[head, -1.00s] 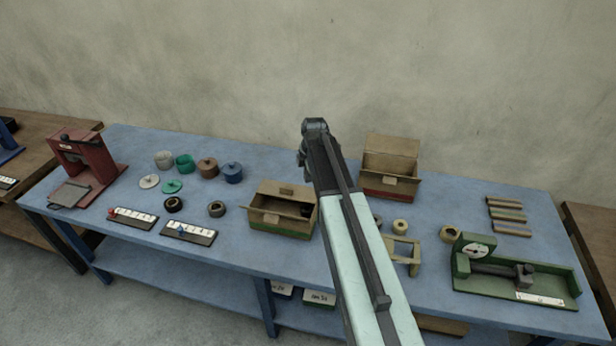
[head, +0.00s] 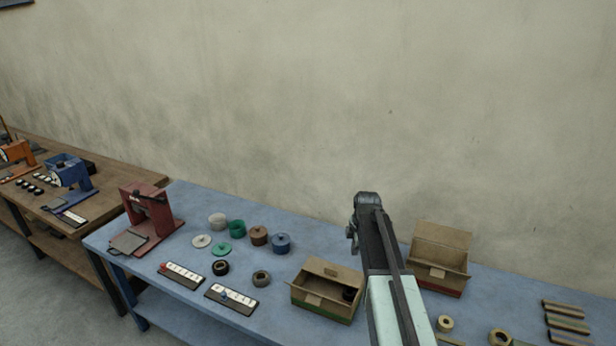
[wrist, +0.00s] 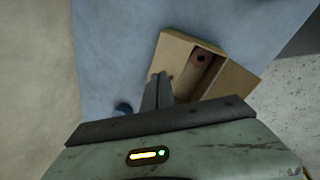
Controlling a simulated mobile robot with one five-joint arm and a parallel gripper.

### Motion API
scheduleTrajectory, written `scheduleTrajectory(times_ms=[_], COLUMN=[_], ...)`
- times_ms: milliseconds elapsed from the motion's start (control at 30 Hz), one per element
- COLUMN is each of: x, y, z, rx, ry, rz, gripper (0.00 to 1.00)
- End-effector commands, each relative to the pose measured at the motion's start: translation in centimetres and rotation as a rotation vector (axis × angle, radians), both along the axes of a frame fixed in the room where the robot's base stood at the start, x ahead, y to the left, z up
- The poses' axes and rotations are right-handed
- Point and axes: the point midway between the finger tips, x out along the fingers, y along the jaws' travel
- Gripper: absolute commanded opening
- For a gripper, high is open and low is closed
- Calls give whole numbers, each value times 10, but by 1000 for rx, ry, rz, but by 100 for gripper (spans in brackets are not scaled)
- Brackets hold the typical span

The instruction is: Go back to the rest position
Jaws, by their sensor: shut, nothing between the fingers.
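My gripper (head: 351,238) hangs at the end of my raised arm, over the blue table between two cardboard boxes in the head view. In the wrist view its fingers (wrist: 158,88) are together with nothing between them. The open box with green trim (head: 326,292) is left of my arm and holds a dark roll (head: 349,294). This box also shows beyond the fingers in the wrist view (wrist: 178,52). The box with red trim (head: 440,255) stands open to the right of my arm.
The blue table (head: 190,207) carries a red press (head: 147,218), several rolls and lids, and two label strips (head: 183,274). Wooden strips (head: 567,322) lie at right. A brown table (head: 75,190) with more presses stands at left. The wall (head: 300,100) is bare.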

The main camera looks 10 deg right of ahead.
Motion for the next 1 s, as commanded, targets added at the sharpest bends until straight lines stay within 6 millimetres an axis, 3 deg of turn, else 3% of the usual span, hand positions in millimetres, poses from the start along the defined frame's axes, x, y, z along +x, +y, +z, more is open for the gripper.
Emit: scheduleTrajectory(times_ms=[67,300,633,700,800,1000], x=[-20,-114,-208,-208,-214,-224], y=[14,74,117,116,116,116], z=[-1,-4,-6,-43,-66,-92], rx=[29,166,239,228,212,189], ry=[14,94,140,154,170,194], rz=[-108,-790,-1512,-1521,-1521,-1523], gripper=[0,0,0,0,0,0])
